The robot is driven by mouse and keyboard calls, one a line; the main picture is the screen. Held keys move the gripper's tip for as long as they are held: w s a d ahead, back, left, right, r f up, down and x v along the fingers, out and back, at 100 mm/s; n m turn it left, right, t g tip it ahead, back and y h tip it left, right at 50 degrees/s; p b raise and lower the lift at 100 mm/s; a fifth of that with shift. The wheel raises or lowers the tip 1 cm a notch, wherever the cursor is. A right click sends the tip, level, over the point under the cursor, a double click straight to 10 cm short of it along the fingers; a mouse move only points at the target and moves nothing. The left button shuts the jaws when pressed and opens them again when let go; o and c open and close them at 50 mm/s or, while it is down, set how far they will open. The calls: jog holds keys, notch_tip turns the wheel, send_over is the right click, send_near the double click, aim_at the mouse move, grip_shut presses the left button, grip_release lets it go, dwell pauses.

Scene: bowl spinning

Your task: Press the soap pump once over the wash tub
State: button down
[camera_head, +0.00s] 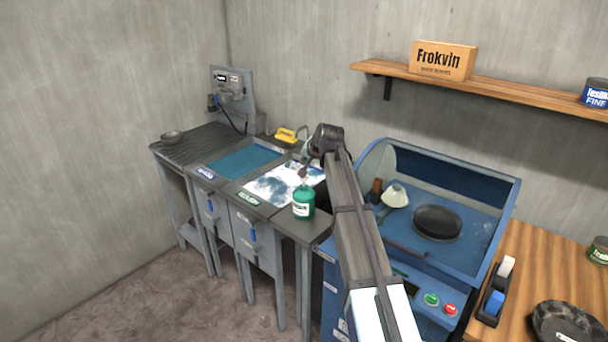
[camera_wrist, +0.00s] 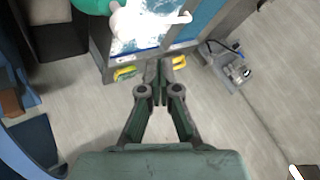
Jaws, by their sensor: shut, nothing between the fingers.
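The green soap bottle (camera_head: 304,204) stands upright on the counter's front edge beside the wash tub (camera_head: 262,188), which holds foamy water. In the wrist view the bottle (camera_wrist: 92,5) is cut by the top edge, and its white pump head (camera_wrist: 150,22) points its spout to the right over the foamy water. My gripper (camera_wrist: 160,66) is shut and empty. In the head view my arm ends behind the bottle, and the fingers are hard to make out.
A second tub with blue water (camera_head: 240,160) lies left of the foamy one. A yellow-handled tool (camera_head: 286,135) lies at the back edge. A small bowl (camera_head: 172,137) sits on the ribbed drainboard. A blue cabinet (camera_head: 455,205) stands close on the right of my arm.

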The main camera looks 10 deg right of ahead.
jog(key=shift+r+p, duration=0.35)
jog(key=shift+r, duration=0.8)
jog(key=shift+f, duration=0.1)
